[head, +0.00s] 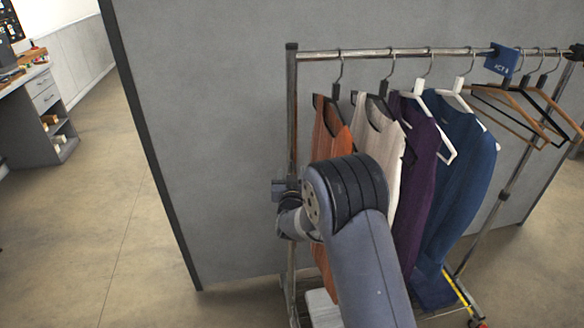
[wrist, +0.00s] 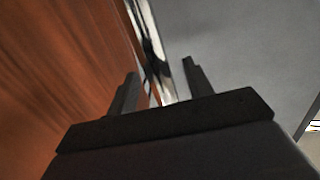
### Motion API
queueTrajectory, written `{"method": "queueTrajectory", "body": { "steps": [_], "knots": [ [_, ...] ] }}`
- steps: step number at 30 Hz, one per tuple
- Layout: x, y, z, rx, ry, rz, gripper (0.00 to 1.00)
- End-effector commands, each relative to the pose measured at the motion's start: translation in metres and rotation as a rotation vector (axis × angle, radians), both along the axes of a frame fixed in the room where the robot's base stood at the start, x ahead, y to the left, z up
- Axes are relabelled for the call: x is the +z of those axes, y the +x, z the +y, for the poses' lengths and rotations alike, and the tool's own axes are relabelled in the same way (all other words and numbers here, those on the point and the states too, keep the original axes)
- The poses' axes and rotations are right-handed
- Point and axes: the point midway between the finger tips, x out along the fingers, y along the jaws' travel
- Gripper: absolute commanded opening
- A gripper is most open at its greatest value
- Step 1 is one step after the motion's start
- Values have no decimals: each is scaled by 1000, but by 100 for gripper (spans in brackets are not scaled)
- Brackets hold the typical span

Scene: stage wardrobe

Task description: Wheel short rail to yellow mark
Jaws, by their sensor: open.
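A clothes rail (head: 390,53) with a metal top bar stands against a grey partition in the head view. Orange, cream, purple and blue garments and several empty hangers hang on it. My gripper (head: 284,189) is at the rail's left upright, partly hidden behind my arm. In the wrist view, my gripper (wrist: 160,84) is open, with the shiny upright (wrist: 149,45) running between its fingers; contact cannot be told. A yellow strip (head: 458,290) shows low by the rail's right end; I cannot tell whether it lies on the floor or the base.
A blue tag (head: 502,60) hangs on the top bar. The grey partition (head: 215,130) stands close behind the rail. A grey desk (head: 35,115) stands at the far left, with open floor (head: 80,230) before it.

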Motion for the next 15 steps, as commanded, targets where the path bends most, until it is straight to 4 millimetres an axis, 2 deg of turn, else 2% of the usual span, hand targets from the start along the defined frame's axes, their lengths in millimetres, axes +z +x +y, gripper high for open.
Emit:
{"method": "queueTrajectory", "body": {
  "steps": [6, 15],
  "knots": [
    [0, 13, 0, -1, 0, 0, 49],
    [0, 14, 1, -1, 0, 0, 49]
  ]
}}
